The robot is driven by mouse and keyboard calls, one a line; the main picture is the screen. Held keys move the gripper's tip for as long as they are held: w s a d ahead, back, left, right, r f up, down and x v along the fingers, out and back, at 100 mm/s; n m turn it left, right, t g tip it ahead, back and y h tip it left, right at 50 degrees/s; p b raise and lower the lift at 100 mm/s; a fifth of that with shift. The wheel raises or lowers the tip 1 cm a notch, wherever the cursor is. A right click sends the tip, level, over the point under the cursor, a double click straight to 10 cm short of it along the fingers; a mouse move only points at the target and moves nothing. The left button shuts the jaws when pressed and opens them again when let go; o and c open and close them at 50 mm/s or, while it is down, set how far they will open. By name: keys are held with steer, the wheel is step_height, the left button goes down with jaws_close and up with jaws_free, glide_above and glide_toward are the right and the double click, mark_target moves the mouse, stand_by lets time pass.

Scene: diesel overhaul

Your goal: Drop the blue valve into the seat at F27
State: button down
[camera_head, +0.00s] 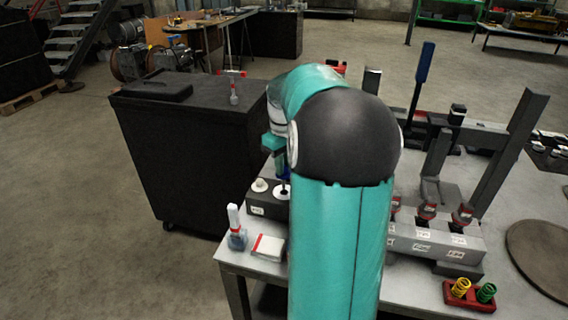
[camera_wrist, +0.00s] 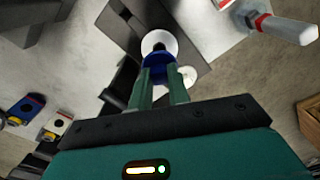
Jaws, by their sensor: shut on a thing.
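My gripper (camera_wrist: 162,88) is shut on a blue valve (camera_wrist: 158,66), with its two green fingers around the blue part. In the head view the blue valve (camera_head: 284,173) shows as a small blue piece below my gripper (camera_head: 276,150), partly hidden by my arm. It is above a white disc (camera_head: 282,191) on a dark block (camera_head: 264,206); whether they touch I cannot tell. A second white disc (camera_head: 260,185) sits beside it. A grey labelled block (camera_head: 435,240) with red-topped pieces stands right of my arm; its labels are too small to read, so I cannot identify F27.
A red holder (camera_head: 470,296) with yellow and green springs is at front right. Tall grey posts (camera_head: 505,160) rise behind the grey block. A black cabinet (camera_head: 195,150) stands left.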

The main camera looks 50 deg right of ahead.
mark_target(284, 188)
steer(key=shift+f, duration=3.2)
stand_by(1.9)
steer(key=c, duration=0.9)
jaws_free()
steer(key=shift+o, duration=0.2)
steer(key=shift+r, duration=0.1)
steer(key=shift+r, duration=3.9)
